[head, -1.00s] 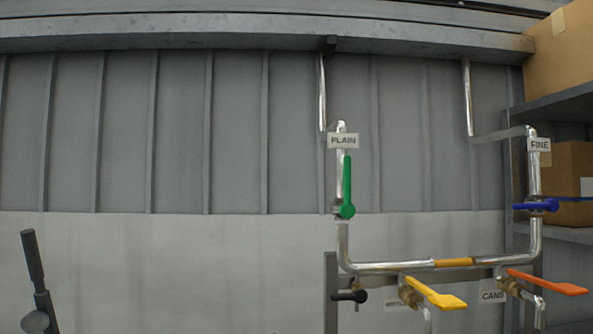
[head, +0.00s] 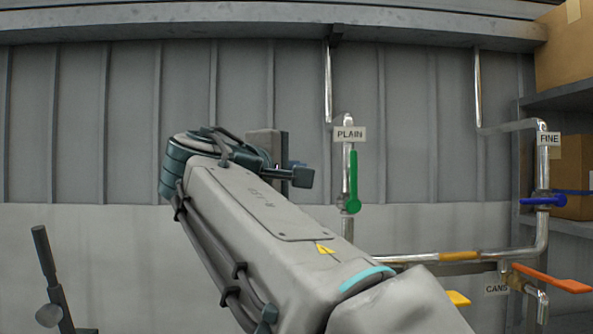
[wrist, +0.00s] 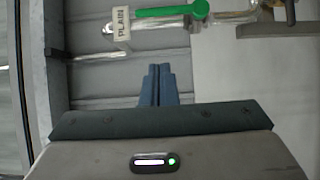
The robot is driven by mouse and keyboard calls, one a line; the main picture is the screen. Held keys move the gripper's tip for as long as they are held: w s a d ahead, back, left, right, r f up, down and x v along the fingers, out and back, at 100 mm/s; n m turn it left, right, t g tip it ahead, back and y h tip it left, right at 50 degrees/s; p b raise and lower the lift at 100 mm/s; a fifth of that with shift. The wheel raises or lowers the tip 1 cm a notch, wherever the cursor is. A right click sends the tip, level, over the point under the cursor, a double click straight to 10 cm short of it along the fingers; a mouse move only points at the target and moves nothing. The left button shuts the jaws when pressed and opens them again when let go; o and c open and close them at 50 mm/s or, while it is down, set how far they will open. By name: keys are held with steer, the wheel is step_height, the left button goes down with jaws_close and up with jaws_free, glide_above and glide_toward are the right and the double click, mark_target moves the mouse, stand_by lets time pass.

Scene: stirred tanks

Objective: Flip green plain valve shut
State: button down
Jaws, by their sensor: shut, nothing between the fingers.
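The green valve handle (head: 354,178) stands upright along the silver pipe under the PLAIN label (head: 349,134), its pivot at the lower end. In the wrist view the green handle (wrist: 163,13) lies across the top, with the PLAIN label (wrist: 122,24) at its left. My gripper (head: 302,176) is left of the green handle in the head view, apart from it. In the wrist view my gripper's fingers (wrist: 158,68) are together and empty, pointing toward the handle with a gap between.
A blue handle (head: 543,201) lies level on the FINE pipe at right. An orange handle (head: 553,279) is below it by the CANS label (head: 496,289). A yellow handle (head: 458,298) is mostly hidden by my arm. Shelves with cardboard boxes (head: 573,170) stand at right.

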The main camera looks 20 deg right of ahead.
mark_target(354, 176)
steer(key=shift+d, duration=0.1)
steer(key=s+d+p+x, duration=0.1)
steer(key=s+p+x, duration=0.1)
steer(key=x, duration=1)
steer(key=shift+w+d+p, duration=0.2)
steer(key=shift+d+p, duration=0.45)
steer(key=shift+p, duration=0.05)
steer(key=shift+r, duration=0.1)
